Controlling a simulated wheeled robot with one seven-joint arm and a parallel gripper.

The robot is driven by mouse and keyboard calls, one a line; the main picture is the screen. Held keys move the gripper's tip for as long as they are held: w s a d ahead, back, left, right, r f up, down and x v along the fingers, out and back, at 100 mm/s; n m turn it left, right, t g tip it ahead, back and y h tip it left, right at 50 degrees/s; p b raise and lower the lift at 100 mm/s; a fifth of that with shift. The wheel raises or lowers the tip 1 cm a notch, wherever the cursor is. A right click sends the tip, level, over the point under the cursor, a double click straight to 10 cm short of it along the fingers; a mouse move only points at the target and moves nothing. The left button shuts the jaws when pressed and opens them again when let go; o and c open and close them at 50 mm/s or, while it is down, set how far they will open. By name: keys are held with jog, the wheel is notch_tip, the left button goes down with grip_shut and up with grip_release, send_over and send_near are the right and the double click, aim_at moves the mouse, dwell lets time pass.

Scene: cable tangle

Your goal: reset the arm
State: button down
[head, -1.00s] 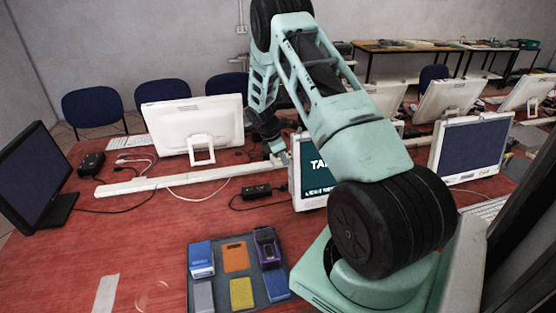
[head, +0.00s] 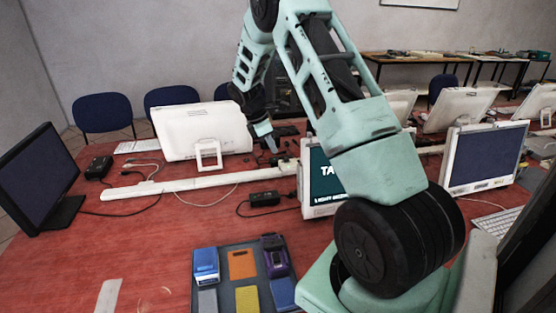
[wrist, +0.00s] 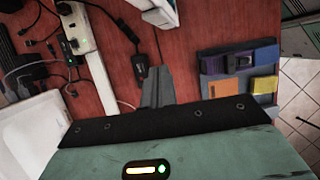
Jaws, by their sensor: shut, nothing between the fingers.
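My gripper (head: 271,143) hangs over the red table in the head view, at the end of my raised green arm, behind the tray and to the left of the framed sign. Its fingers are shut together with nothing between them. In the wrist view the closed dark fingers (wrist: 157,84) point at the table beside a black power adapter (wrist: 145,68). The gripper looks clear of the table, but its exact height is hard to tell.
A grey tray (head: 230,288) of coloured items lies in front. A white power strip (head: 185,184) with cables crosses the table. A white monitor (head: 203,128) stands behind it, a dark monitor (head: 38,180) at left. The framed sign (head: 317,185) is near my arm.

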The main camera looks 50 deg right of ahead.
jog(key=shift+w+a+r, duration=0.1)
jog(key=shift+a+r, duration=0.1)
jog(key=shift+r, duration=0.3)
jog(key=shift+a, duration=0.1)
jog(key=s+a+r+m+t+y+b, duration=0.1)
jog(key=s+a+r, duration=0.2)
jog(key=a, duration=1.4)
jog(key=s+a+r+t+y+b, duration=0.1)
jog(key=s+a+r+y, duration=0.15)
jog(key=a, duration=1.35)
jog(key=s+a, duration=0.4)
jog(key=s, duration=0.3)
jog(key=s+a+m+b, duration=0.1)
jog(key=s+a, duration=0.4)
jog(key=s, duration=0.3)
jog(key=s+a, duration=0.4)
jog(key=s, duration=0.4)
jog(key=shift+a+r+m+t+y, duration=0.2)
jog(key=shift+m+t+y, duration=0.1)
jog(key=shift+m+y, duration=0.1)
jog(key=shift+s, duration=0.1)
